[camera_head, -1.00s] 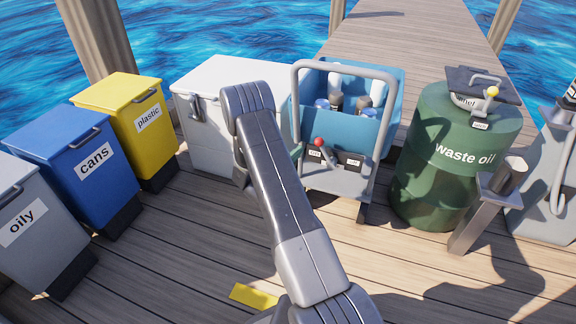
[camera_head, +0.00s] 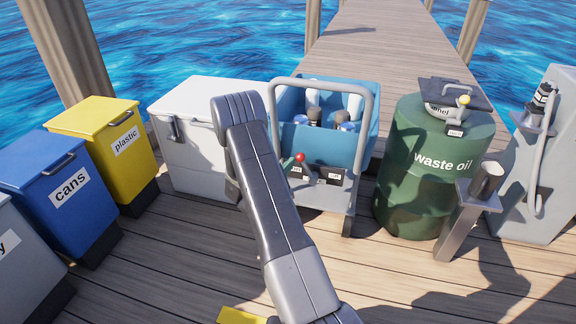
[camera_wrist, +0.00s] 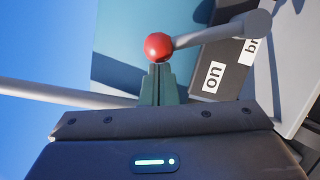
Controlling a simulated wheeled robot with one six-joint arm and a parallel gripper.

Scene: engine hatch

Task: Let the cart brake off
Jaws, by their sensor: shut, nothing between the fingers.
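The cart (camera_head: 365,133) has a grey tube handle and a blue bin. Its brake lever has a red ball knob (camera_head: 300,157) above a dark panel with two white labels. In the wrist view the red knob (camera_wrist: 158,46) sits on a grey rod (camera_wrist: 210,33) running right to a rounded end. A label "on" (camera_wrist: 213,76) and a partly cut one starting "br" lie below and right of the rod. My gripper (camera_wrist: 158,70) is shut, its greenish fingertips right at the knob. Whether they touch it I cannot tell. My arm hides part of the cart's left side in the head view.
A white chest (camera_head: 190,165) stands left of the cart, with yellow (camera_head: 112,145) and blue (camera_head: 65,190) bins further left. A green waste oil drum (camera_head: 440,190) and a grey post (camera_head: 463,225) stand on the right. Deck planks in front are mostly clear.

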